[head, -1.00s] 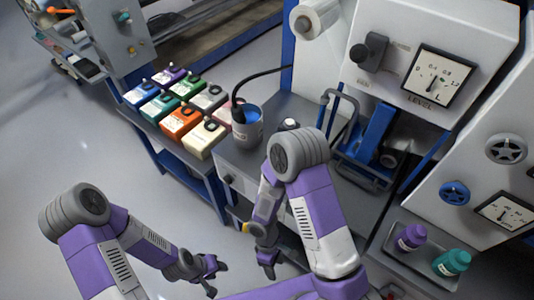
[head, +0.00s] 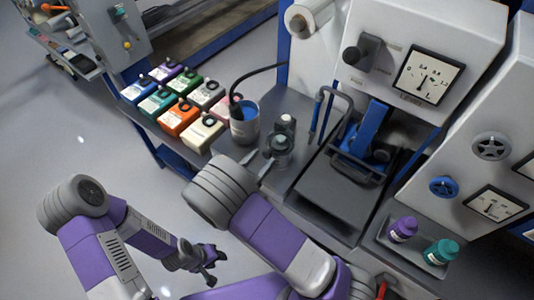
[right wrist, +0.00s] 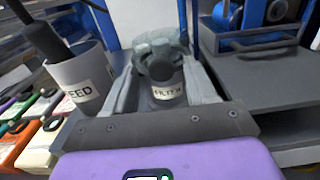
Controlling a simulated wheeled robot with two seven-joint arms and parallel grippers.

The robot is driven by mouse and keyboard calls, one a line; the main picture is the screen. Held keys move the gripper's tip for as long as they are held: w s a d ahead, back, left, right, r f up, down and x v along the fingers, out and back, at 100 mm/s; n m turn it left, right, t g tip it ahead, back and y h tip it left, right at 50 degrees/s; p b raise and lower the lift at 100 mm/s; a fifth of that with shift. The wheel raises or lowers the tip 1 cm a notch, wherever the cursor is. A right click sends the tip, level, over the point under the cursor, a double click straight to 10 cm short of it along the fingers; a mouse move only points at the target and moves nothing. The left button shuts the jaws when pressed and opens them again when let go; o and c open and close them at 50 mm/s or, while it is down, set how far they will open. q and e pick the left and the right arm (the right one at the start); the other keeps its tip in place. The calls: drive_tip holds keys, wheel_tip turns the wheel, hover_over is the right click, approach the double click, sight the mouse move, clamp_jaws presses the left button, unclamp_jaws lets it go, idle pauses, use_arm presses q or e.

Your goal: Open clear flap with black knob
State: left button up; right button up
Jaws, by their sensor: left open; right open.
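The filter unit with the clear flap (head: 279,147) stands on the grey bench, right of the pot, in the head view. In the right wrist view, the clear round part (right wrist: 158,48) is at the top centre. The black knob (right wrist: 164,80) shows in front of it, above a label that seems to read FILTER. My right gripper (head: 257,164) is open beside the unit. In the wrist view its fingers lie left and right of the knob, with no clear contact. My left gripper (head: 207,265) is open, empty and low at the left.
A pot labelled FEED (right wrist: 80,82) with a black hose stands close left of the right gripper. Several coloured ink boxes (head: 178,118) sit further left. The blue framed roller (head: 370,135) and gauge panel (head: 425,75) are at right. A tray (head: 420,257) holds purple and teal bottles.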

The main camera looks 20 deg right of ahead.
sight(266, 156)
drive_tip(key=shift+x, duration=1.7)
drive_tip(key=shift+c, duration=0.3)
drive_tip(key=shift+s, duration=0.1)
clamp_jaws()
